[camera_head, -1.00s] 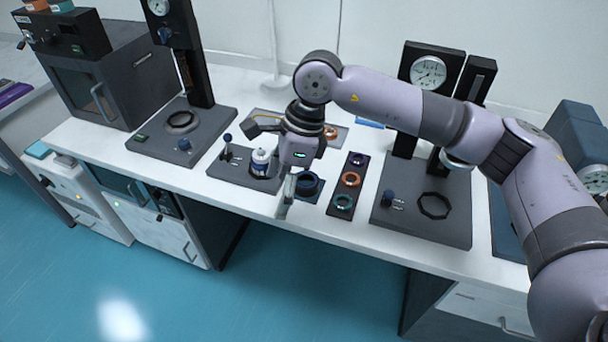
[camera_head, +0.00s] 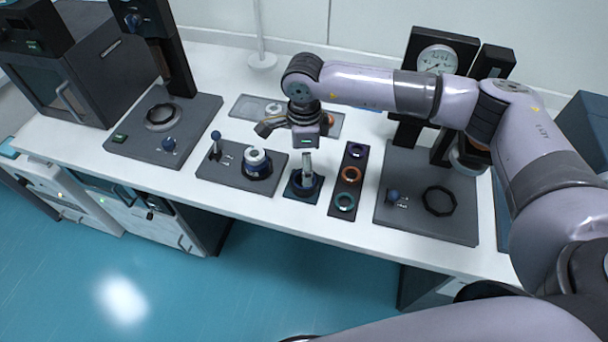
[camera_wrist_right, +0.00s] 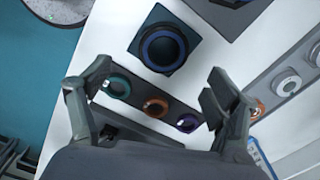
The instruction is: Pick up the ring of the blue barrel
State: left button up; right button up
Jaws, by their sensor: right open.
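A small dark square stand with a round, blue-rimmed ring (camera_wrist_right: 163,47) shows at the top middle of the right wrist view. The stand also shows in the head view (camera_head: 304,189), partly covered by my gripper finger. A black strip (camera_head: 332,207) to its right carries a teal ring (camera_head: 345,202), an orange ring (camera_head: 350,174) and a purple-blue ring (camera_head: 356,150). My right gripper (camera_head: 307,162) is open and empty above the stand area. In the wrist view, the strip's rings lie between its spread fingers (camera_wrist_right: 148,92). My left gripper is not in view.
A grey plate (camera_head: 222,180) with a lever and a white-topped dark barrel (camera_head: 257,164) is left of the stand. Gauge stands (camera_head: 436,62) rise behind a plate with a black ring (camera_head: 438,201) at right. The front white table edge is clear.

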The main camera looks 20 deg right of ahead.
notch_tip(320, 180, down, 2)
jog(key=shift+f+p, duration=0.1)
jog(key=shift+p, duration=0.2)
jog(key=shift+f+p, duration=0.25)
jog(key=shift+p, duration=0.1)
jog(key=f, duration=0.1)
jog(key=f+p, duration=0.1)
jog(key=f, duration=0.1)
jog(key=shift+w+d+f+p, duration=0.1)
jog(key=shift+w+f+p, duration=0.2)
jog(key=shift+f+p, duration=0.1)
jog(key=shift+f, duration=0.4)
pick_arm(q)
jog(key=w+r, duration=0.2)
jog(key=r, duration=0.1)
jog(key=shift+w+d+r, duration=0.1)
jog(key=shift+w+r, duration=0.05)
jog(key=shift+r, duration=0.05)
pick_arm(e)
jog(key=c, duration=0.5)
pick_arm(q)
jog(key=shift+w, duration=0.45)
pick_arm(e)
jog(key=c, duration=0.6)
